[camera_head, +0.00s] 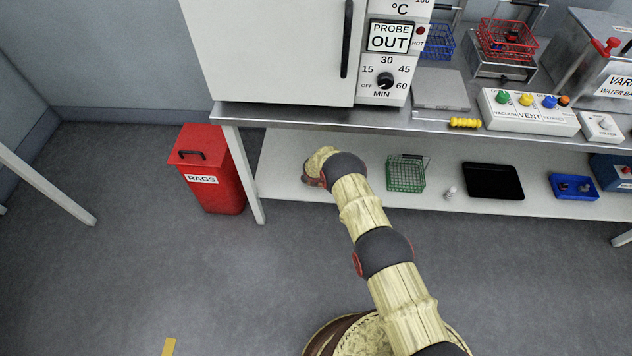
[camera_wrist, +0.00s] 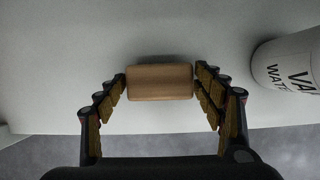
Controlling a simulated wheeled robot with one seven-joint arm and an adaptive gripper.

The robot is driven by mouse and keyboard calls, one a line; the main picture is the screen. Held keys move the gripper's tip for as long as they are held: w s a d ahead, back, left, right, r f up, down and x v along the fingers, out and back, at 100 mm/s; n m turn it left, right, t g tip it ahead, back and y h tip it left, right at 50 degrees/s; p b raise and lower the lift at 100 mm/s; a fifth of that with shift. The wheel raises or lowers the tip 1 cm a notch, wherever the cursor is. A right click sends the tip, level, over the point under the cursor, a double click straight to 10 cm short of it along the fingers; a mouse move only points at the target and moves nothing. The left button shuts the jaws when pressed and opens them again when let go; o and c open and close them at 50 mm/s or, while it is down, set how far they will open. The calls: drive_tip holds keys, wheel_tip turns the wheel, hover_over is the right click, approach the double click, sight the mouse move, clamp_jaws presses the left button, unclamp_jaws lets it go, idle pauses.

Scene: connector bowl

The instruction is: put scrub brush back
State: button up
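The scrub brush (camera_wrist: 160,82) shows in the wrist view as a plain, light-brown wooden block with rounded corners. It is level and centred between my fingers, over a white surface. My gripper (camera_wrist: 160,80) has one fingertip against each end of the block, with no clear gap on either side. Any bristles are hidden. I cannot tell whether the block touches the surface. In the head view my arm reaches to the left part of the lower shelf (camera_head: 290,178), under the bench; the brush is not visible there.
Along the shelf are a green wire basket (camera_head: 406,174), a small white item (camera_head: 450,192), a black tray (camera_head: 493,181) and a blue tray (camera_head: 574,187). A red rags bin (camera_head: 208,170) stands left.

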drive_tip(key=shift+o, duration=0.8)
drive_tip(key=shift+r, duration=0.25)
drive_tip(key=p+v, duration=0.5)
drive_tip(key=v, duration=0.6)
drive_tip(key=shift+s+r, duration=0.15)
drive_tip(key=shift+r, duration=0.25)
